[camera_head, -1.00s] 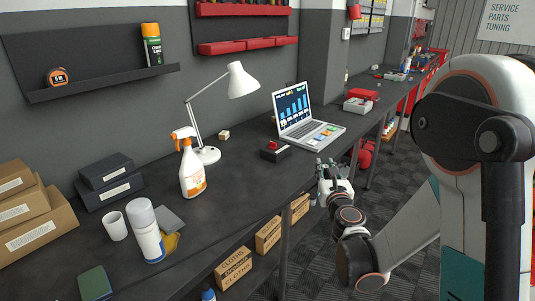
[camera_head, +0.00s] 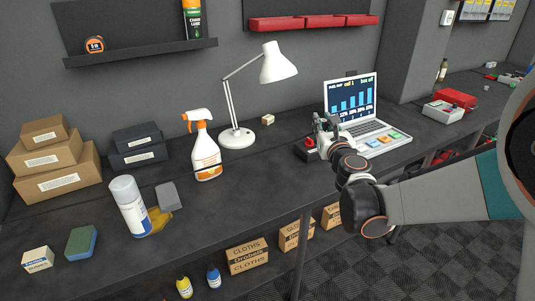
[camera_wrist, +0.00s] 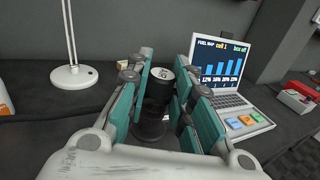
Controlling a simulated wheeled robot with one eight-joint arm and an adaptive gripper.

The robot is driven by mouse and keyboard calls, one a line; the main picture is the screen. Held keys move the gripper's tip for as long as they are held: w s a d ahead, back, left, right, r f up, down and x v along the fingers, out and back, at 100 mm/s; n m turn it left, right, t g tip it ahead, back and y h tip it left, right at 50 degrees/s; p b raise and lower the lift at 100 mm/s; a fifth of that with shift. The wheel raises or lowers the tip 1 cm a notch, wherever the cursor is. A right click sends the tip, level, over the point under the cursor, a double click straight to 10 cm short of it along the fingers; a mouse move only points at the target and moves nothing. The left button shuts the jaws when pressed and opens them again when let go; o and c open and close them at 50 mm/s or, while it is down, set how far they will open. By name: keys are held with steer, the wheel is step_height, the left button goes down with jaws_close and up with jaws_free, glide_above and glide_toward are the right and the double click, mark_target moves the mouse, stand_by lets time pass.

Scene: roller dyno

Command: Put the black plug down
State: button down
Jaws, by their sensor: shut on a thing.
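The black plug (camera_wrist: 154,100) is a dark cylinder with a pale-marked top, upright between the teal pads of my gripper (camera_wrist: 158,92) in the wrist view. My gripper is shut on it. In the head view my gripper (camera_head: 326,128) is over the dark workbench (camera_head: 255,180), in front of the laptop's left side. The plug is hard to make out there. I cannot tell whether its base touches the bench.
A laptop (camera_head: 352,98) stands close to the right and behind. A white lamp (camera_head: 237,138) and a spray bottle (camera_head: 206,155) stand left. Bare bench lies between the bottle and box.

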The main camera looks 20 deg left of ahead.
steer(key=s+a+r+n+g+y, duration=0.1)
steer(key=s+a+r, duration=0.1)
steer(key=a, duration=0.4)
steer(key=s+a+r+n+g+y, duration=0.1)
steer(key=s+a+y, duration=0.1)
steer(key=a, duration=0.4)
steer(key=f+b, duration=0.3)
steer(key=f, duration=0.6)
steer(key=f+b, duration=0.3)
steer(key=f, duration=0.7)
steer(key=shift+w+a+f+b, duration=0.1)
steer(key=shift+w+f+b, duration=0.1)
steer(key=shift+f+b, duration=0.1)
steer(key=shift+f, duration=0.1)
steer(key=c, duration=1.4)
jaws_free()
steer(key=shift+c, duration=0.2)
steer(key=p+v, duration=0.2)
steer(key=v, duration=1)
steer(key=shift+a, duration=0.1)
